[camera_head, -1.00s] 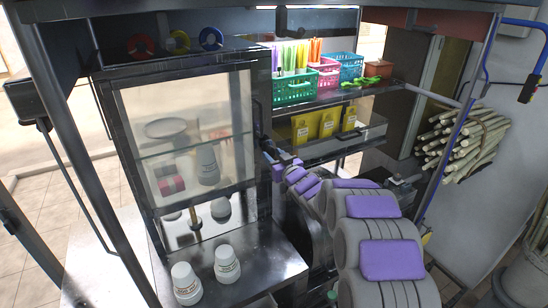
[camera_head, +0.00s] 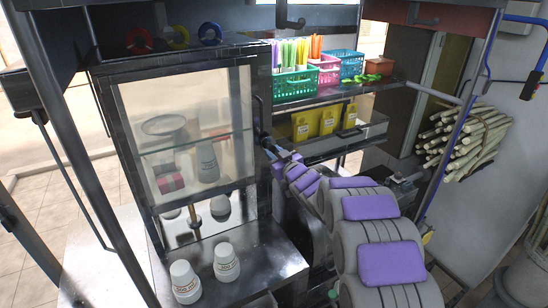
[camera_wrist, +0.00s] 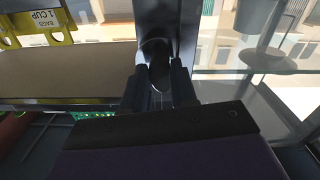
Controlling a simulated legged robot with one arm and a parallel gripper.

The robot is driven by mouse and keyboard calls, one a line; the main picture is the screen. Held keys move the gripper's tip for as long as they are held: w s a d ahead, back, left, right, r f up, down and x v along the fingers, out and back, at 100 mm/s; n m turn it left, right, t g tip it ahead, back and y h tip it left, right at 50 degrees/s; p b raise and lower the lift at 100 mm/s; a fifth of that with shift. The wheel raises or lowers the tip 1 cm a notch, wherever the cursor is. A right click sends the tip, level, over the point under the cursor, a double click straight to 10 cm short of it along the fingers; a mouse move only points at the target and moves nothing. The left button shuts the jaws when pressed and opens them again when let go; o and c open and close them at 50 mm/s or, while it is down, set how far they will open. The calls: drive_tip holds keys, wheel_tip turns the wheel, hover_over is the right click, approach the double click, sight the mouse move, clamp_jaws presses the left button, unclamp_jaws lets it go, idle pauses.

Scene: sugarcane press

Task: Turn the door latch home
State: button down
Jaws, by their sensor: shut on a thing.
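The glass-fronted cabinet door (camera_head: 134,151) stands on the left in the head view, its right edge at the dark frame beside my arm. My gripper (camera_head: 264,140) is at that right edge, at about the door's mid height. In the wrist view, the two dark fingers of my gripper (camera_wrist: 159,92) are shut on a dark, rounded latch (camera_wrist: 155,50) on the dark upright frame. The latch's lower part is hidden between the fingers. In the head view my arm hides most of the latch, and its exact angle cannot be told.
Right of the cabinet, a shelf carries coloured baskets (camera_head: 294,87), with yellow packets (camera_head: 328,120) in a tray beneath. A sugarcane bundle (camera_head: 465,140) hangs at the far right.

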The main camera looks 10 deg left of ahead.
drive_tip(key=n+b, duration=0.3)
drive_tip(key=n, duration=0.1)
drive_tip(key=shift+f+n+b, duration=0.15)
drive_tip(key=shift+n+b, duration=0.15)
drive_tip(key=shift+b, duration=0.05)
drive_tip(key=n+b, duration=0.3)
drive_tip(key=shift+n, duration=0.4)
drive_tip(key=n+b, duration=0.3)
drive_tip(key=n, duration=0.1)
drive_tip(key=shift+w+d, duration=0.1)
drive_tip(key=shift+n+b, duration=1.35)
drive_tip(key=shift+n, duration=0.45)
drive_tip(key=c, duration=1.1)
unclamp_jaws()
drive_tip(key=shift+c, duration=0.2)
drive_tip(key=shift+o, duration=1.2)
drive_tip(key=shift+r, duration=0.2)
